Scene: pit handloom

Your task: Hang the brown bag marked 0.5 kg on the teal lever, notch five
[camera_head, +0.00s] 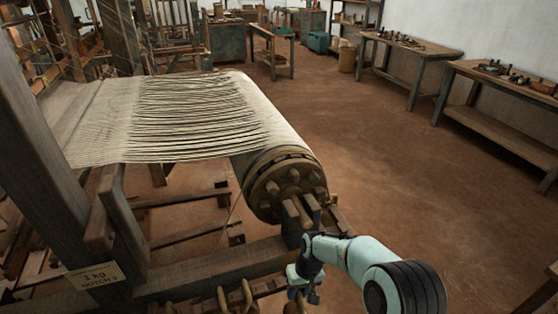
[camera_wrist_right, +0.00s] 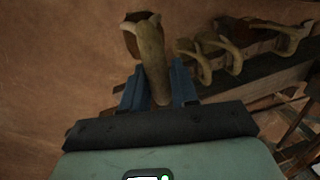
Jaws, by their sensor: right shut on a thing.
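My right gripper (camera_head: 303,294) is low in the head view, beside the front end of the loom. In the right wrist view its blue fingers (camera_wrist_right: 158,88) are shut on a tan curved hook (camera_wrist_right: 152,60). A brown part (camera_wrist_right: 140,35) shows at the hook's far end; I cannot tell whether it is the bag marked 0.5 kg, and no such mark is readable. I cannot make out the teal lever or its notches. My left gripper is not in view.
Similar tan hooks (camera_head: 247,293) stand along a wooden rail beside the gripper; they also show in the right wrist view (camera_wrist_right: 230,52). The cloth beam's toothed end (camera_head: 288,187) is just above my gripper. A card (camera_head: 95,275) reads 1 kg, notch 2. Floor right is clear.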

